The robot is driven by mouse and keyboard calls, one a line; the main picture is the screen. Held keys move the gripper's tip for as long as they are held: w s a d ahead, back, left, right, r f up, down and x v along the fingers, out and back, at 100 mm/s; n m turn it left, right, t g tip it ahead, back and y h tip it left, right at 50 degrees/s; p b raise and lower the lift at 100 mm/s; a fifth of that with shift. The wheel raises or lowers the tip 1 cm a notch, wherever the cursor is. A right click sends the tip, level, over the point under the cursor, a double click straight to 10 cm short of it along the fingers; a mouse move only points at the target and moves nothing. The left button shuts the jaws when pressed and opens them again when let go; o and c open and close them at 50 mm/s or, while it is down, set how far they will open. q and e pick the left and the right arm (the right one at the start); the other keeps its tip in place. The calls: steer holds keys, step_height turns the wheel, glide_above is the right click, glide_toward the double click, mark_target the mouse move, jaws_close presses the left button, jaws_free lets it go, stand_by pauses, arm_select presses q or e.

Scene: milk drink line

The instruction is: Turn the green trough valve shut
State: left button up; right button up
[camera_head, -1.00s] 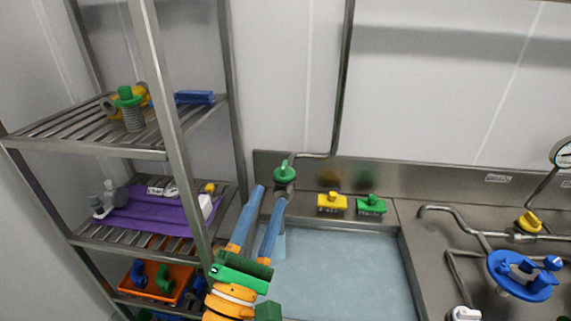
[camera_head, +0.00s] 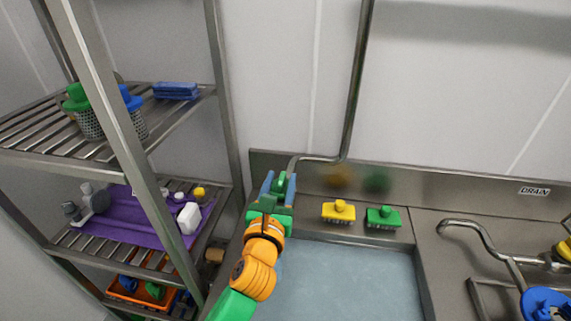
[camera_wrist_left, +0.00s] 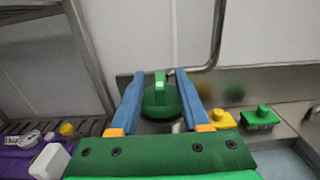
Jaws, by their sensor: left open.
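The green trough valve (camera_head: 280,182) sits on the pipe at the back left corner of the water-filled trough (camera_head: 345,275). In the left wrist view the valve (camera_wrist_left: 161,100) is a round green knob with a raised upright lever on top. My left gripper (camera_head: 279,180) is at the valve, with one blue finger on each side of it. In the left wrist view my left gripper (camera_wrist_left: 151,84) is open, and gaps show between the fingers and the lever. The gripper hides the lower part of the valve in the head view. My right gripper is not in view.
A yellow brush (camera_head: 339,212) and a green brush (camera_head: 383,217) stand on the trough's back ledge, right of the valve. A metal rack (camera_head: 125,150) with baskets and a purple mat (camera_head: 130,228) stands to the left. A curved tap (camera_head: 470,228) is at the right.

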mark_target(284, 172)
arm_select(q)
steer(key=shift+w+d+r, duration=0.1)
steer(key=shift+w+r, duration=0.15)
steer(key=shift+w, duration=0.25)
steer(key=w, duration=0.3)
steer(key=shift+w+d+f, duration=0.25)
steer(key=shift+d+f, duration=0.15)
steer(key=shift+s+r, duration=0.15)
steer(key=shift+s+a, duration=0.1)
steer(key=shift+c, duration=1.1)
jaws_close()
